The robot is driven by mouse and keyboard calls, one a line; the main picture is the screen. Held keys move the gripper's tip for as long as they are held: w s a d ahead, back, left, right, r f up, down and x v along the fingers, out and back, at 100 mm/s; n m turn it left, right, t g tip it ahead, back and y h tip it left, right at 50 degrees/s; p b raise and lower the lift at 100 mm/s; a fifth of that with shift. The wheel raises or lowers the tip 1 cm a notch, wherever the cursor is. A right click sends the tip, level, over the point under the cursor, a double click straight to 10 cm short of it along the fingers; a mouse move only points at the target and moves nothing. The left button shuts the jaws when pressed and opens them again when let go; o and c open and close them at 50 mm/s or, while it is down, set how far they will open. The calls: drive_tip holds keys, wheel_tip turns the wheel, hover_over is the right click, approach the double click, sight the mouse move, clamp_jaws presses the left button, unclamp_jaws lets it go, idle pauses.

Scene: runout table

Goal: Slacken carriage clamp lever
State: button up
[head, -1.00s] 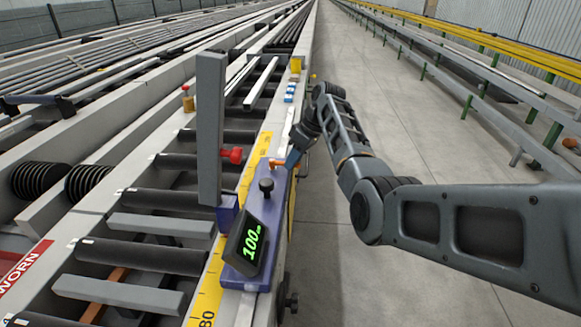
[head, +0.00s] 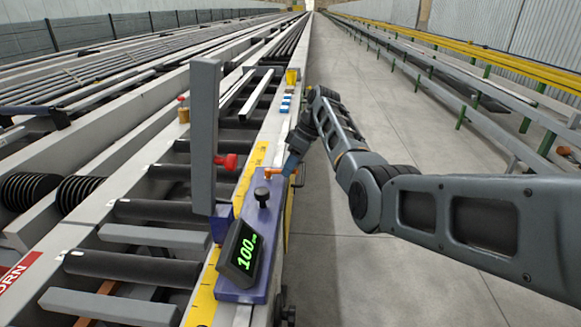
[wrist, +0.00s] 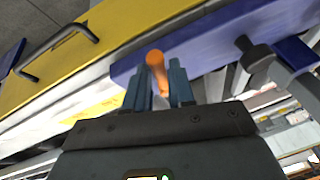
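The purple carriage (head: 240,276) sits on the rail along the yellow scale, with a black knob and a tilted display reading 100 in green. The orange clamp lever (head: 268,172) sticks out at the carriage's far end. My gripper (head: 291,164) is at that lever, on the aisle side. In the wrist view the lever (wrist: 156,66) stands between the two blue-grey fingers of my gripper (wrist: 160,88), its rounded end showing past them. The fingers are close about it; whether they press on it I cannot tell.
A grey upright plate (head: 204,135) with a red knob (head: 227,161) rises beside the carriage. A black handle (wrist: 56,50) is on the yellow face in the wrist view. Rollers lie left of the rail. The aisle floor (head: 400,130) at right is clear.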

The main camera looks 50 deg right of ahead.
drive_tip(key=o, duration=0.3)
drive_tip(key=v, duration=0.7)
drive_tip(key=shift+d+r, duration=0.2)
drive_tip(key=shift+r, duration=0.1)
drive_tip(key=shift+s, duration=0.1)
idle(0.3)
